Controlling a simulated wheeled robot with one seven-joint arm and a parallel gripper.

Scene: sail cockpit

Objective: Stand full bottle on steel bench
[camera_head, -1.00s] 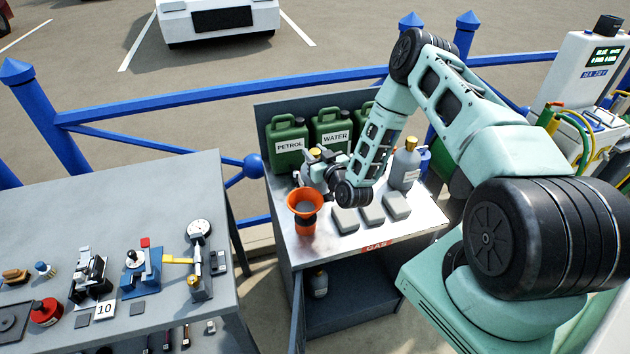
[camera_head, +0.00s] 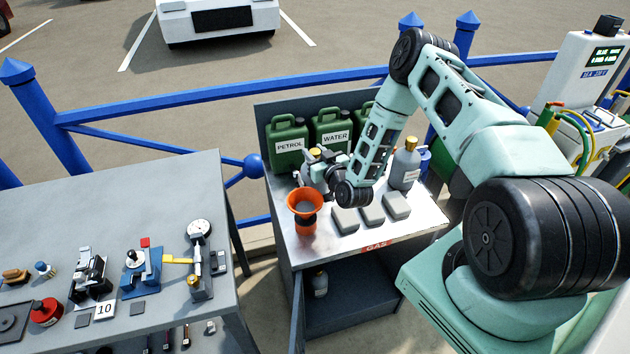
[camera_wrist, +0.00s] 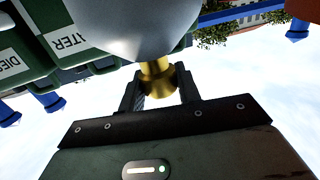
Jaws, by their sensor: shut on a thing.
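A grey bottle (camera_wrist: 135,25) with a brass neck (camera_wrist: 157,68) fills the top of the wrist view. My gripper (camera_wrist: 157,84) is shut on the brass neck, one finger on each side. In the head view my gripper (camera_head: 322,172) is over the back left of the steel bench (camera_head: 345,246), behind the orange funnel. The held bottle is mostly hidden there; a brass cap (camera_head: 315,153) shows beside the gripper. I cannot tell whether its base touches the steel. A second grey bottle (camera_head: 405,168) stands upright at the bench's back right.
Green cans (camera_head: 288,145) line the back of the bench. An orange funnel (camera_head: 305,203) and several grey blocks (camera_head: 371,215) occupy its front half. Another grey bottle (camera_head: 320,284) is on the shelf below. A grey tool table (camera_head: 110,210) stands at left.

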